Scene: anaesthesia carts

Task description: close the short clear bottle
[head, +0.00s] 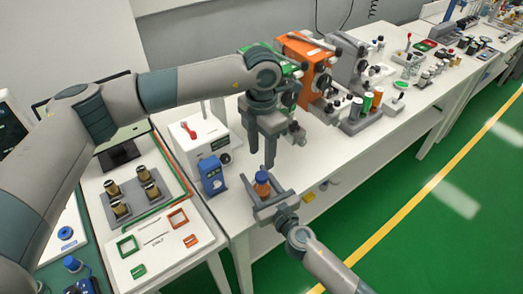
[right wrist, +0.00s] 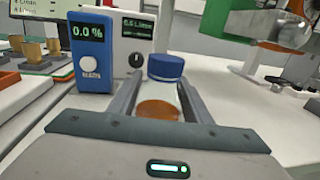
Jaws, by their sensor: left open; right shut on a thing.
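The short clear bottle (head: 263,189) stands upright with orange contents and a blue cap (head: 262,176) on its top. In the right wrist view the bottle (right wrist: 160,103) is between the two fingers, and the blue cap (right wrist: 165,68) sits at its mouth; how tightly it is on I cannot tell. My right gripper (right wrist: 160,88) is shut on the bottle's body, near the front edge of the white table. My left gripper (head: 262,166) is open, pointing down just above the cap, with its fingers apart and empty.
A blue device (head: 212,175) with a display stands left of the bottle, beside a white box (head: 200,140) with a red part. An orange machine (head: 306,62) stands behind. A tray with several gold-and-black cylinders is at left. Table right of the bottle is fairly clear.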

